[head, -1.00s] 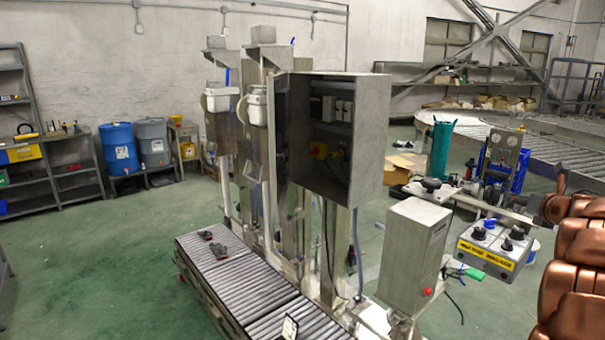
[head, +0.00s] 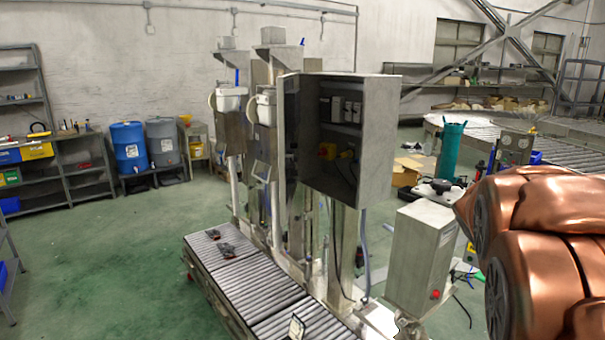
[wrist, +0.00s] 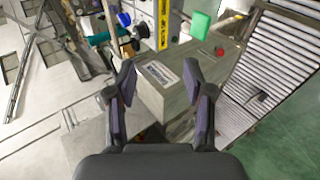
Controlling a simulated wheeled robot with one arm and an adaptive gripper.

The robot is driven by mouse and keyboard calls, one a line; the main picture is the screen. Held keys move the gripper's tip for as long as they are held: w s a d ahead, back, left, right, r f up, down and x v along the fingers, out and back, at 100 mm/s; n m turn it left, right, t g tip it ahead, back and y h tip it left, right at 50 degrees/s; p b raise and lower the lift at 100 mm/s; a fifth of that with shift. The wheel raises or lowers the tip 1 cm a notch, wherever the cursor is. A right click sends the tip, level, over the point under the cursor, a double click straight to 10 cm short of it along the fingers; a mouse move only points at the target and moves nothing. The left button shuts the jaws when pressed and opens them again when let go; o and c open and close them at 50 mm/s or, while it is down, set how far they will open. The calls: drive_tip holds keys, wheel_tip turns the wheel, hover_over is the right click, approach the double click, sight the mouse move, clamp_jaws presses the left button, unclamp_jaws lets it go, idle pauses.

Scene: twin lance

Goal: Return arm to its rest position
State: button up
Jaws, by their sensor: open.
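My gripper (wrist: 163,92) shows in the wrist view with its two dark fingers spread apart and nothing between them. Beyond the fingers is a grey metal control box (wrist: 165,85) with a label; I cannot tell how far away it is. In the head view my copper-coloured arm (head: 545,245) fills the lower right. My gripper itself is not visible in the head view.
A grey box with a red button (head: 420,250) stands left of my arm. A roller conveyor (head: 250,285) runs beside a machine with an open cabinet (head: 375,150). Blue (head: 130,150) and grey barrels stand at the back left. Green floor (head: 110,260) is clear at left.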

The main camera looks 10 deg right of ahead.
drive_tip(key=s+a+f+m+g+y, duration=0.2)
drive_tip(key=s+a+f, duration=0.3)
drive_tip(key=s+a, duration=0.4)
drive_tip(key=s+a+f+m+g+y, duration=0.2)
drive_tip(key=s+a+f, duration=0.3)
drive_tip(key=s+a, duration=0.4)
drive_tip(key=s+a+f+m+g+y, duration=0.2)
drive_tip(key=s+a+f+g+y, duration=0.2)
drive_tip(key=s+a, duration=0.5)
drive_tip(key=a+f, duration=0.1)
drive_tip(key=a, duration=0.4)
drive_tip(key=shift+s+a+m, duration=0.2)
drive_tip(key=shift+s+m, duration=0.2)
drive_tip(key=shift+c, duration=0.4)
